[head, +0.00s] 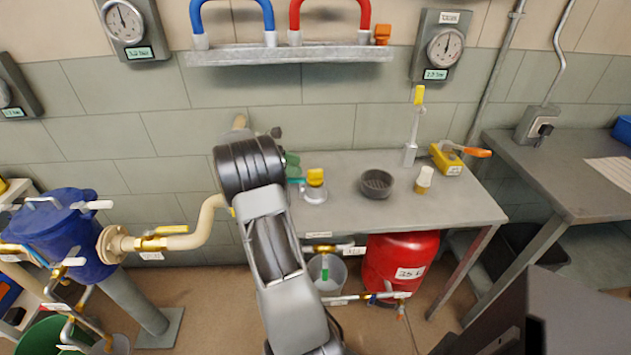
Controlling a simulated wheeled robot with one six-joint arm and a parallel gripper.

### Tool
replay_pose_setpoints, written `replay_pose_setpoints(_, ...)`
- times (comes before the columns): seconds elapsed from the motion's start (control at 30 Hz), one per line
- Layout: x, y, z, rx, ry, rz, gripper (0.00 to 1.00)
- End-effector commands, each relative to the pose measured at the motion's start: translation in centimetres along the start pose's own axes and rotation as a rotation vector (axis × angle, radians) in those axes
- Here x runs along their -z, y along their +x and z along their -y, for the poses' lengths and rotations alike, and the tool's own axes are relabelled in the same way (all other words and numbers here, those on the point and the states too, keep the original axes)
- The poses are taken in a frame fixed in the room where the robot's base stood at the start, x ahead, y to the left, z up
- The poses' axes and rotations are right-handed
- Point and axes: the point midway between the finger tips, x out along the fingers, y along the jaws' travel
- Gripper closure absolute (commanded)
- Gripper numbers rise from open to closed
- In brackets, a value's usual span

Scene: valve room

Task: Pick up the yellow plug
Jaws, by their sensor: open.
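Several yellow items show on the grey bench, and I cannot tell for sure which is the yellow plug. A yellow cap (315,177) sits on a round clear or metal base near the bench's left part, just right of my arm. A small yellow block (419,95) tops an upright grey post at the back. My gripper does not show.
A yellow box with an orange handle (447,158) is at the bench's (437,212) back right. Above hangs a metal shelf (290,54) with blue and red handles. A red tank (400,258) and bucket stand below. Pipes and a blue vessel (62,240) are left.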

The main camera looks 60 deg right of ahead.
Motion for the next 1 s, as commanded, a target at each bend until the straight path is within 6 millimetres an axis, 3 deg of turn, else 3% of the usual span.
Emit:
replay_pose_setpoints(0.43,0.2,4.7,0.1,0.002,0.001,0.000,0.51)
replay_pose_setpoints(0.7,0.2,5.1,0.0,-0.001,0.001,0.000,0.52)
replay_pose_setpoints(1.0,0.2,5.1,0.0,0.000,0.001,0.000,0.81)
